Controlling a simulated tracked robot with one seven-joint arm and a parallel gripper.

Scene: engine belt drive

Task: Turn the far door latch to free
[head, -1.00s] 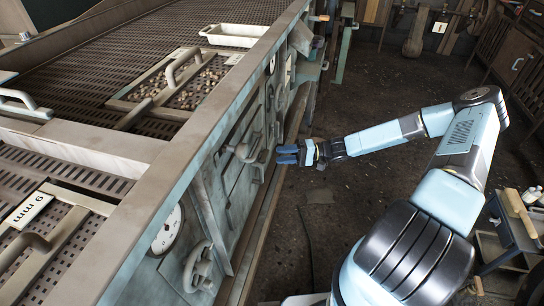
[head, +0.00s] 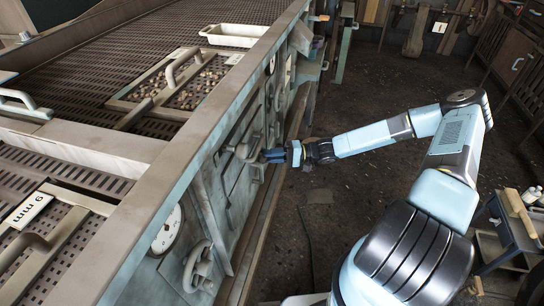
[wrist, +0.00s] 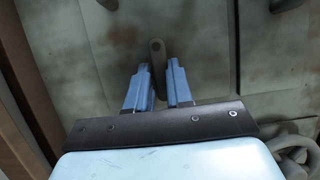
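My gripper (head: 272,156) is at the side panel of the machine, with its blue fingers pointing at the panel. In the wrist view my gripper (wrist: 160,70) is open, with a gap between the two fingers. A small grey latch bar (wrist: 156,47) with a rounded end and a dark spot lies on the door panel (wrist: 205,45), just ahead of the gap. It stands roughly upright in the picture. Its lower part runs down between the fingertips, and I cannot tell whether they touch it. In the head view I cannot make out the latch.
A pale handle (head: 243,152) sticks out from the machine side near my fingers. A handwheel (head: 197,266) and a round gauge (head: 167,230) are nearer. A grey wheel shows at the wrist view's lower right (wrist: 297,148). The floor (head: 330,230) beside the machine is open.

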